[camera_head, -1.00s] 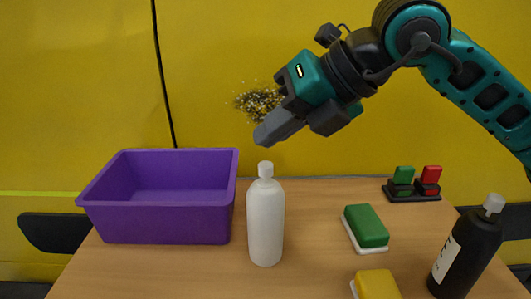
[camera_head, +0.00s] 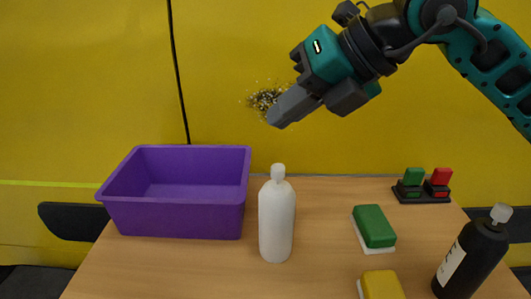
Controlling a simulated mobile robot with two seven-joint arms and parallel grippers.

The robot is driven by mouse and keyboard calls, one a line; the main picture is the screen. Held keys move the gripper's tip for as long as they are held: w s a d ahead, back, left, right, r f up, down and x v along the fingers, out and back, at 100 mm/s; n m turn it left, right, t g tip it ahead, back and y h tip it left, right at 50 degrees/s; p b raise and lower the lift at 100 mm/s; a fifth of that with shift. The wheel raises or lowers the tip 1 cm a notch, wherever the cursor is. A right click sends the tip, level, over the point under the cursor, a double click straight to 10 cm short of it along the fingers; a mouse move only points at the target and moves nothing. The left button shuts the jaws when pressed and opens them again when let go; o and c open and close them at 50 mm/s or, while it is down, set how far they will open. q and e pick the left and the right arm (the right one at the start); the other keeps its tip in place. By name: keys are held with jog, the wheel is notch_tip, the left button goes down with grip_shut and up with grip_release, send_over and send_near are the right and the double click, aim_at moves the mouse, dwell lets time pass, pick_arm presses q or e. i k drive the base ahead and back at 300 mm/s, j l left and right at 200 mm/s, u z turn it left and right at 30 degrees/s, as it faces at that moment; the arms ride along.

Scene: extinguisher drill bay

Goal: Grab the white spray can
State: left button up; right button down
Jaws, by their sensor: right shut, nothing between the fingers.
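The white spray can (camera_head: 276,220) stands upright near the middle of the table, just right of the purple bin. My right gripper (camera_head: 276,118) comes in from the upper right. It is shut and empty. In the picture its fingertips are above the can's cap, apart from it. How far the gripper is from the can in depth is hard to tell. My left gripper is not in view.
A purple bin (camera_head: 175,218) stands left of the can. To the right are a green sponge (camera_head: 373,226), a yellow sponge (camera_head: 382,285), a black bottle (camera_head: 470,256) and a black holder with green and red pieces (camera_head: 421,194). The table (camera_head: 180,265) is clear at front left.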

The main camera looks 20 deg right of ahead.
aim_at(276, 220)
jog(key=k, duration=1)
